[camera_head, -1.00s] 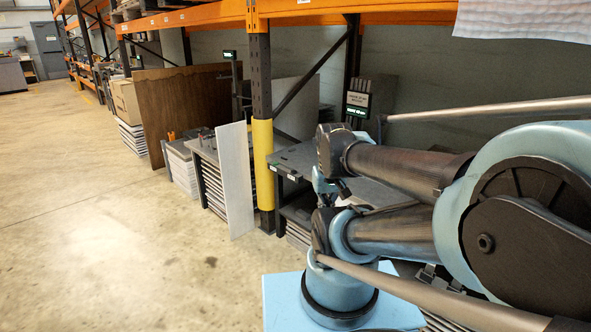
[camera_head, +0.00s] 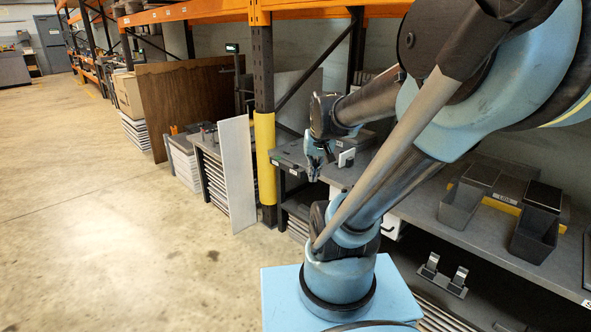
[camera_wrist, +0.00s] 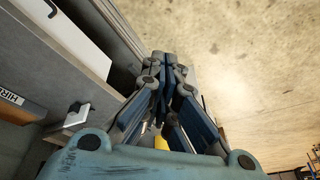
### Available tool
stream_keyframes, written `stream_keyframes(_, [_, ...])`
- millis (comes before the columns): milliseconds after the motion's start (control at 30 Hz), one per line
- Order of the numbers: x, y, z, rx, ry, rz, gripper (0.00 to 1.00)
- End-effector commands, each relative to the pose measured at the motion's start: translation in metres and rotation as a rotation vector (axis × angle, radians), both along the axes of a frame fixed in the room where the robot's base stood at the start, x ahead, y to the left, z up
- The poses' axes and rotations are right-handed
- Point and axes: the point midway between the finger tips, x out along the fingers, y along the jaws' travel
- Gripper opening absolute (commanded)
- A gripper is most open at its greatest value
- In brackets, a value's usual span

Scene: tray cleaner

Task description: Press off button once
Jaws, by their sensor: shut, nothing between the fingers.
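I cannot make out an off button in either view. A small dark panel with a pale label (camera_head: 276,162) is on the front edge of the grey workbench (camera_head: 292,157), but its details are too small to read. My gripper (camera_head: 314,176) hangs beside the bench's front edge in the head view, just right of the yellow post guard. In the wrist view my gripper (camera_wrist: 168,68) has its fingers together and empty, with the concrete floor beyond them.
A yellow-guarded rack post (camera_head: 264,150) and a leaning pale board (camera_head: 238,175) stand left of my arm. Dark bins (camera_head: 464,203) sit on the shelf at right. A small lit display (camera_head: 232,47) is behind. The floor at left is clear.

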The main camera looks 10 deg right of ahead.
Motion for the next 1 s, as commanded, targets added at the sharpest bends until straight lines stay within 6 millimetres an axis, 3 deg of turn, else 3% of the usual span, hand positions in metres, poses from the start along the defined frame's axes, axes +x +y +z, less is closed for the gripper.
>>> stream_keyframes(200, [0.068,0.003,0.015,0.045,-0.061,-0.055,0.0])
stream_keyframes(500, [0.162,0.004,0.021,0.111,-0.143,-0.133,0.0])
stream_keyframes(767, [0.243,0.002,0.013,0.172,-0.212,-0.203,0.0])
stream_keyframes(1000, [0.316,-0.002,-0.006,0.231,-0.274,-0.268,0.0])
